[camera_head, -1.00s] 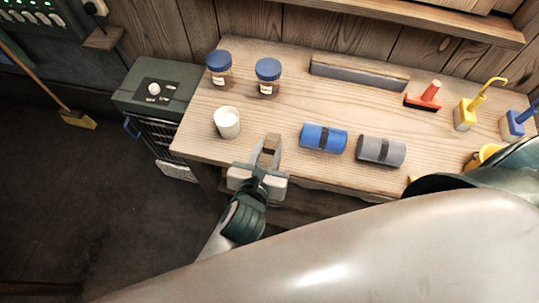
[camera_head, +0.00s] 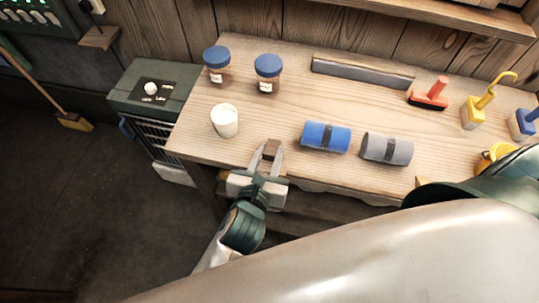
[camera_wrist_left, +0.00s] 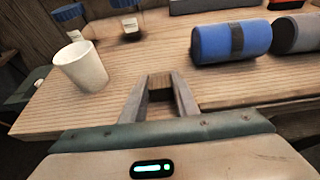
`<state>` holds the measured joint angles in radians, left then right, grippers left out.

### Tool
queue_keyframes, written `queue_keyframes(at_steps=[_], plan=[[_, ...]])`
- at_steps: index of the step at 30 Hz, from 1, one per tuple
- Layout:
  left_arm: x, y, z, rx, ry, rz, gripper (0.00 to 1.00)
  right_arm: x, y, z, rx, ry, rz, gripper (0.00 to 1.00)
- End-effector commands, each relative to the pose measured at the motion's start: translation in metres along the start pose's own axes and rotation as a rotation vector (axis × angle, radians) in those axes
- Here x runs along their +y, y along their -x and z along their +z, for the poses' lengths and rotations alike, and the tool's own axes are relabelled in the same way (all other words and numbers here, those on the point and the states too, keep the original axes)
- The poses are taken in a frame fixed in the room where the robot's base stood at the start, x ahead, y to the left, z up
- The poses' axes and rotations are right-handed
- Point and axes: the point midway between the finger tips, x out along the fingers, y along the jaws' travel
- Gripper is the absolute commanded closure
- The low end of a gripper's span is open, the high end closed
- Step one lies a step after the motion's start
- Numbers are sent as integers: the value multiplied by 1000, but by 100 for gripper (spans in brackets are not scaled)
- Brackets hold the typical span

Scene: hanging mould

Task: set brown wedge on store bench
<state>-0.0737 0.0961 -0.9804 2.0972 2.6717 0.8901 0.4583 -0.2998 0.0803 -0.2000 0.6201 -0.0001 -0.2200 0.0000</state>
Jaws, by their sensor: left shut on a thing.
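The brown wedge (camera_head: 270,147) is a small brown wooden piece held between the fingertips of my left gripper (camera_head: 267,155). In the left wrist view the wedge (camera_wrist_left: 160,80) shows between the two grey fingers, its lower part hard to make out. The gripper is shut on it at the front edge of the wooden bench (camera_head: 190,128), between the white cup and the blue roll. I cannot tell whether the wedge touches the bench top. My right gripper is not seen.
A white cup (camera_head: 225,121) stands left of the gripper. A blue roll (camera_head: 312,136) and a grey roll (camera_head: 372,147) lie to the right. Two blue-capped jars (camera_head: 217,66) and a grey-faced bar (camera_head: 360,70) are behind. Bare wood lies in the middle. Toy-like tools (camera_head: 430,93) stand at the right.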

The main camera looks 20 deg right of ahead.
Motion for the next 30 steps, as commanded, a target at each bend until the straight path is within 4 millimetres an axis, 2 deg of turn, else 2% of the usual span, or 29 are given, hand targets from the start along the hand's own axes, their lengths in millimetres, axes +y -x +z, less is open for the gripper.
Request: queue_keyframes(at_steps=[11,12,14,26,30], plan=[[0,-1,-2,0,0,0,94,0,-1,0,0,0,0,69],[0,-1,-2,0,0,0,68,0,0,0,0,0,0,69],[0,-1,-2,0,0,0,54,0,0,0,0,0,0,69],[0,0,1,-1,0,0,54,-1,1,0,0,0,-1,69],[0,8,0,0,0,-1,54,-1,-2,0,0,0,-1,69]])
